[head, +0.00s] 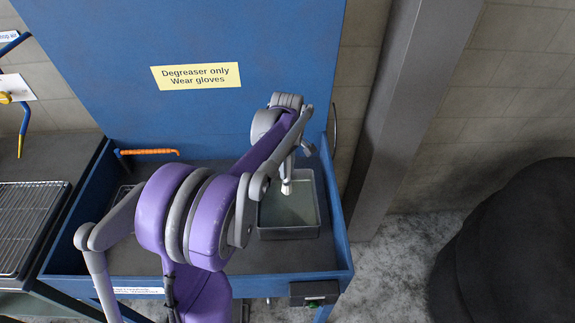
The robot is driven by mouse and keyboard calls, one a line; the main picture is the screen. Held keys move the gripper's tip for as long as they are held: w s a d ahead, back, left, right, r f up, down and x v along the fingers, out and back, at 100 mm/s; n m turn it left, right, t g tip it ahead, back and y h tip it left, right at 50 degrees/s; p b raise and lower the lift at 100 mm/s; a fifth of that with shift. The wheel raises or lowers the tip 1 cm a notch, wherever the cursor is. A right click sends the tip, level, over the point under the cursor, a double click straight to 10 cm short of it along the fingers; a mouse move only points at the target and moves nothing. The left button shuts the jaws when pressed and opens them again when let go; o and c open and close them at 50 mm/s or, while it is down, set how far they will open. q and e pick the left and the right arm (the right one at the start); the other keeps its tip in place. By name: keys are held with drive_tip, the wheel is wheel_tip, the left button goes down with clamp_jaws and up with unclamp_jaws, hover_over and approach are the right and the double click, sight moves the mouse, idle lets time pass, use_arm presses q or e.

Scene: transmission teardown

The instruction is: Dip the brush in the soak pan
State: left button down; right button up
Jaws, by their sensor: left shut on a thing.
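The soak pan (310,232) is a grey rectangular metal pan with greenish-grey liquid, at the right of the blue wash station's basin. My left gripper (291,158) is above the pan's far part, mostly hidden by my purple arm. It is shut on what looks like the brush (286,187), whose pale end points down over the pan. I cannot tell whether the tip touches the liquid. My right gripper is out of view.
The blue station (340,262) has raised rims and a tall back panel with a yellow degreaser sign (195,76). An orange rod-like thing (148,152) is at the back left. A wire rack (25,225) stands left. A grey pillar (400,120) rises right of the station.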

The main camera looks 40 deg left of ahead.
sight(287, 182)
use_arm(q)
drive_tip(key=shift+f+b, duration=1.65)
drive_tip(key=shift+f, duration=1.65)
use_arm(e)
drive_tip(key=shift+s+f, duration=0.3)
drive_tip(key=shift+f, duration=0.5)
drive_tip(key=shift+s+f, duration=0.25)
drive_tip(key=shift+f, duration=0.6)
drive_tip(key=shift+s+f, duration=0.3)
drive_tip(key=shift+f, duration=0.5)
use_arm(q)
drive_tip(key=shift+w+r+p, duration=0.1)
drive_tip(key=shift+r+p, duration=1.9)
drive_tip(key=shift+r, duration=2.1)
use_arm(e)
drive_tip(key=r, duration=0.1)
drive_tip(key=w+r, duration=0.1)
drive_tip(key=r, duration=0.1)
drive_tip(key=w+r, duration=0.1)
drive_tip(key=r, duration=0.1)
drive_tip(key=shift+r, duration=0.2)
use_arm(q)
drive_tip(key=shift+r+p, duration=0.85)
drive_tip(key=shift+r, duration=1.15)
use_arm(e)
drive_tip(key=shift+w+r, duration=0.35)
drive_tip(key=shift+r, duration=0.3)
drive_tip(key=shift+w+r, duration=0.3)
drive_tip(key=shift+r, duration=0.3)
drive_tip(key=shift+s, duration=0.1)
